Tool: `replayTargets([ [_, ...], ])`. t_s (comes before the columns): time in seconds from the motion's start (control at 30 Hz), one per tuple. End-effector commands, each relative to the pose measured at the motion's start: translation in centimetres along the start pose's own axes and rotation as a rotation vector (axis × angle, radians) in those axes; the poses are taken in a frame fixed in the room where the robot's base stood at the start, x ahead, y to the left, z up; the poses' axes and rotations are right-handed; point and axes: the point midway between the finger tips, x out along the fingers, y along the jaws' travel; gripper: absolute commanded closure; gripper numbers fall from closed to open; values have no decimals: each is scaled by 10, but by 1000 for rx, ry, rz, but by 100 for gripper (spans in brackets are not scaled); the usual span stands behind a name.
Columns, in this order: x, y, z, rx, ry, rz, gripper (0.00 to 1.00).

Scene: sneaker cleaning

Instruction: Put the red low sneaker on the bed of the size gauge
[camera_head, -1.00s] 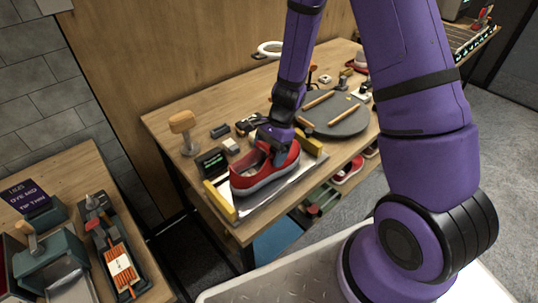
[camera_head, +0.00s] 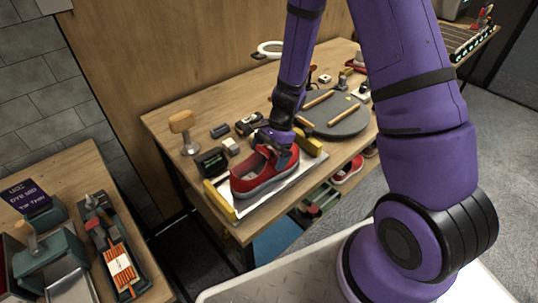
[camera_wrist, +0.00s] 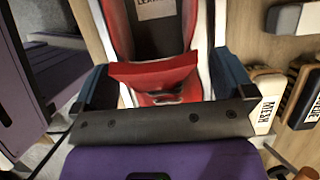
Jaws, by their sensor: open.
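The red low sneaker (camera_head: 257,178) sits upright on the bed of the size gauge (camera_head: 289,185), between the gauge's two yellow end pieces. In the wrist view the sneaker's red upper (camera_wrist: 155,72) and its pale sole edge fill the space ahead of the palm. My gripper (camera_wrist: 158,88) is open, with one blue finger on each side of the sneaker's end. In the head view my gripper (camera_head: 277,150) is at the sneaker's far end. I cannot tell whether the fingers touch the shoe.
A dark display box (camera_head: 211,162) and small blocks stand left of the gauge. A grey round turntable (camera_head: 335,115) with wooden rods lies behind it. Another red shoe (camera_head: 347,169) is below the tabletop. A side table (camera_head: 75,180) with boxes is at left.

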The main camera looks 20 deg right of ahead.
Motion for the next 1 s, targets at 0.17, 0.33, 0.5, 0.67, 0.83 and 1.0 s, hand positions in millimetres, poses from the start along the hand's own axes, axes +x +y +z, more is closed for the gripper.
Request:
replayTargets([
  [0.17,-26,-1,0,-3,3,-4,0],
  [0.33,-60,-1,0,-3,3,-5,0],
  [0.5,-90,0,0,-1,2,-3,0],
  [0.67,-108,-1,0,-2,2,-2,0],
  [0.83,-120,1,3,-19,4,-6,0],
  [1.0,-154,9,21,-140,32,-38,0],
])
